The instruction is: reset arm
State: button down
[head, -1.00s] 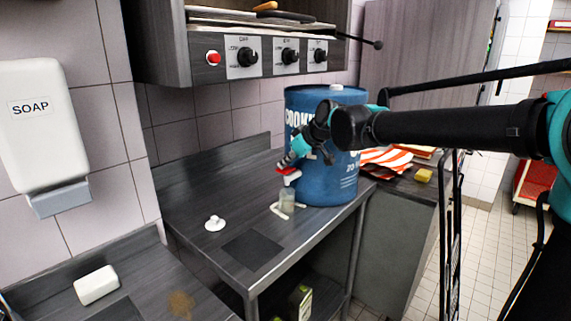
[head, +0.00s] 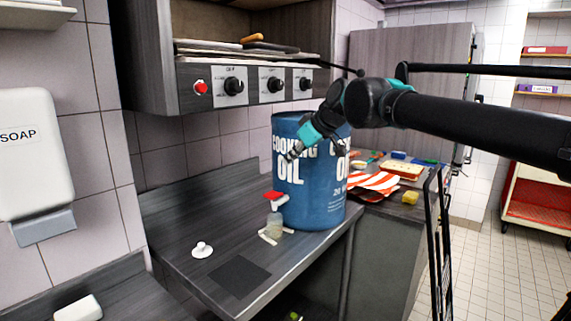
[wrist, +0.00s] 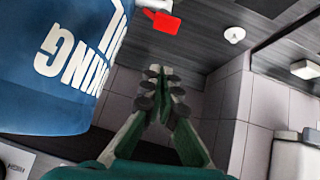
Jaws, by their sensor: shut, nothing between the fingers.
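My gripper (head: 291,154) is shut and empty. A gap shows between the fingers and the red top. In the wrist view, my gripper (wrist: 161,76) has its fingertips together with nothing between them. The drum (wrist: 65,60) fills the left of that view, and the red top (wrist: 165,22) lies beyond the fingertips.
A shelf unit with knobs (head: 233,86) hangs over the counter. A white knobbed disc (head: 202,250) lies left of the bottle. A soap dispenser (head: 30,150) is on the left wall. Striped cloth (head: 372,186) and a yellow sponge (head: 410,197) lie right of the drum.

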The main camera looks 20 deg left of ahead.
jog(key=s+d+f+m+h, duration=0.2)
jog(key=d+f+m+h, duration=0.35)
jog(key=d+f, duration=1.8)
jog(key=s+d+f+m+h, duration=0.2)
jog(key=s+d+f+m, duration=0.6)
jog(key=s+d+f, duration=0.6)
jog(key=shift+s+d+f, duration=0.2)
jog(key=shift+d+f, duration=0.7)
jog(key=shift+d, duration=0.25)
jog(key=shift+m, duration=0.25)
